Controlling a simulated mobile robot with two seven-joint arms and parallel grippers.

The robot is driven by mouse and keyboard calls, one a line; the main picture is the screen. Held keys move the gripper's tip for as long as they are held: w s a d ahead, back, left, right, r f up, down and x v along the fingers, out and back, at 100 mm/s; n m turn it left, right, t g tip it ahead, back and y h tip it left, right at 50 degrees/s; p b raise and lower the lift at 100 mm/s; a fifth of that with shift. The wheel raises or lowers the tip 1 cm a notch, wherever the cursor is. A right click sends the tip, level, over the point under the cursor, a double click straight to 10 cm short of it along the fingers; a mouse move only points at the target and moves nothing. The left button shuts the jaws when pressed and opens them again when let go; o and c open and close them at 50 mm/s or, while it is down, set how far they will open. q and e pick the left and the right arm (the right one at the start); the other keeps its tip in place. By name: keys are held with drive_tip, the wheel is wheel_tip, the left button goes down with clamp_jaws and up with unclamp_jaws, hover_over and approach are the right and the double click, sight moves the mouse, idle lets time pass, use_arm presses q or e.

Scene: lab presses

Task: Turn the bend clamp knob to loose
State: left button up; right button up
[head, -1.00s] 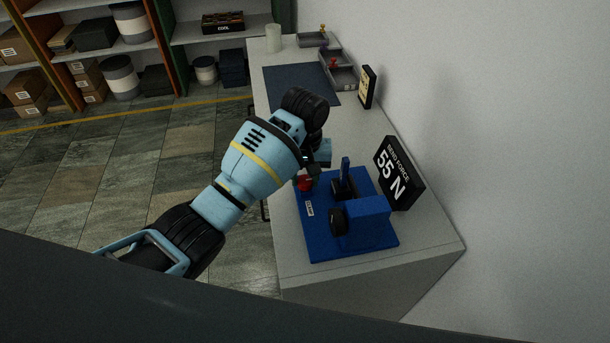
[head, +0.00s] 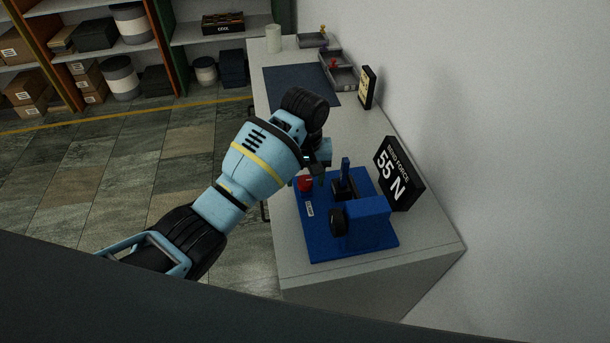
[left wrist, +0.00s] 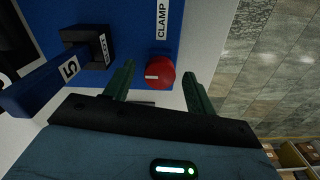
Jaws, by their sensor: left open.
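The red clamp knob (head: 305,184) sits on the blue bend fixture (head: 370,244), near its far left corner. A CLAMP label is beside it. In the left wrist view the knob (left wrist: 161,70) shows a short white mark on its face, pointing toward picture left. My left gripper (head: 319,171) is just beside the knob in the head view. In the left wrist view its two green fingers (left wrist: 159,80) are apart, one on each side of the knob with gaps; nothing is held. I cannot tell how far the fingertips are from the knob. My right gripper is out of view.
A sign reading 55 N (head: 398,174) stands behind. The dark mat (head: 300,85) farther along the bench is bare.

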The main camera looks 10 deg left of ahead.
sight(305, 180)
use_arm(q)
wheel_tip(305, 180, up, 4)
drive_tip(key=shift+w+r, duration=0.1)
drive_tip(key=shift+r, duration=1.8)
drive_tip(key=shift+s, duration=0.2)
